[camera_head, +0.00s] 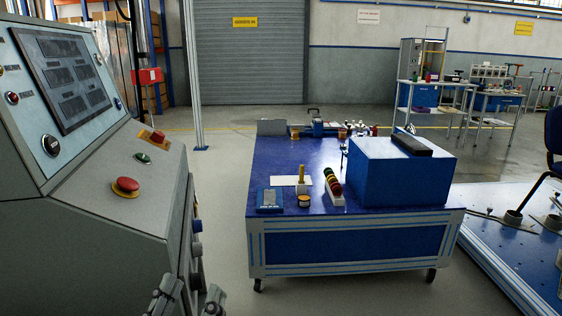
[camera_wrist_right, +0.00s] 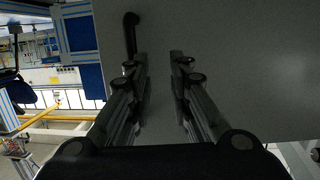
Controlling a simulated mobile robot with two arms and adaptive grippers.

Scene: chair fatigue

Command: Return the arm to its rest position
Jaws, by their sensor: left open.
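My left gripper (camera_head: 188,299) shows at the bottom edge of the head view, in front of the grey control console (camera_head: 130,200). Its fingers are apart and nothing shows between them. Most of the left arm is out of view. My right gripper (camera_wrist_right: 160,75) shows only in the right wrist view. Its two fingers are spread with a clear gap and hold nothing. A grey flat surface (camera_wrist_right: 240,70) lies beyond them, and a black handle-like bar (camera_wrist_right: 131,35) shows near the left fingertip.
The console has a red button (camera_head: 126,185) and a screen (camera_head: 62,70). A blue wheeled table (camera_head: 270,170) stands ahead with a blue box (camera_head: 390,178) and small items on it. A perforated table (camera_head: 510,260) is at right. Floor (camera_head: 215,235) between console and table is clear.

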